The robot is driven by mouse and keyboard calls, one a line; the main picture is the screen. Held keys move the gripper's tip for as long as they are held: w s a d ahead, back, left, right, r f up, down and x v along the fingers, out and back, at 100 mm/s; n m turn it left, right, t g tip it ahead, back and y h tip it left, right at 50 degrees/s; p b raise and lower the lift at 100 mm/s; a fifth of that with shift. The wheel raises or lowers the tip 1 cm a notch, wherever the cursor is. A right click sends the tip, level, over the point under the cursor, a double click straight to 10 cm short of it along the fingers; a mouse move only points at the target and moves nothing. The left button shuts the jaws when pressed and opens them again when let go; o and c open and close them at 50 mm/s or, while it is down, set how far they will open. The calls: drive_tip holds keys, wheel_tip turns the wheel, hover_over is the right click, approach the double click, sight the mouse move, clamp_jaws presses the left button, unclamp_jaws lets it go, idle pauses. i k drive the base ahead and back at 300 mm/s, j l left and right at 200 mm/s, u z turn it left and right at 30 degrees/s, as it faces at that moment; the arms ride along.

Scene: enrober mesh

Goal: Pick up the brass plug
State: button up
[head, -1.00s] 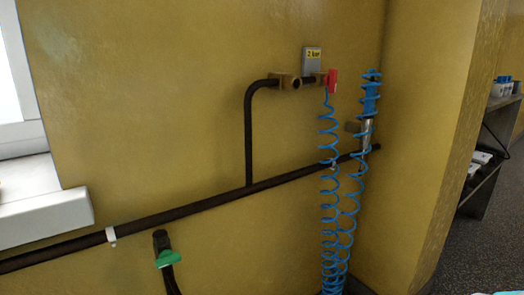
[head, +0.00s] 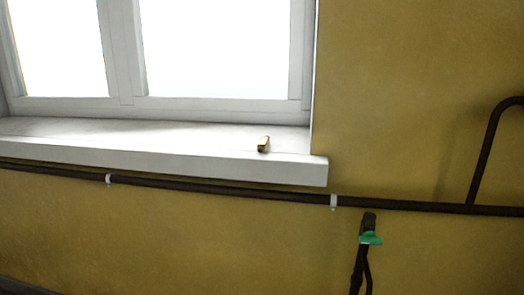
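A small brass-coloured piece (head: 263,144), which looks like the brass plug, lies on the white window sill (head: 200,160) towards its right end, close to the front edge. It is small in the head view, so its exact shape is hard to tell. Nothing touches it apart from the sill.
A dark pipe (head: 265,193) runs along the yellow wall just below the sill, held by white clips. The window (head: 215,50) stands behind the sill.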

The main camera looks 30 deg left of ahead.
sight(263, 144)
drive_tip(key=u, duration=1.35)
drive_tip(key=z, duration=1.6)
drive_tip(key=u, duration=1.6)
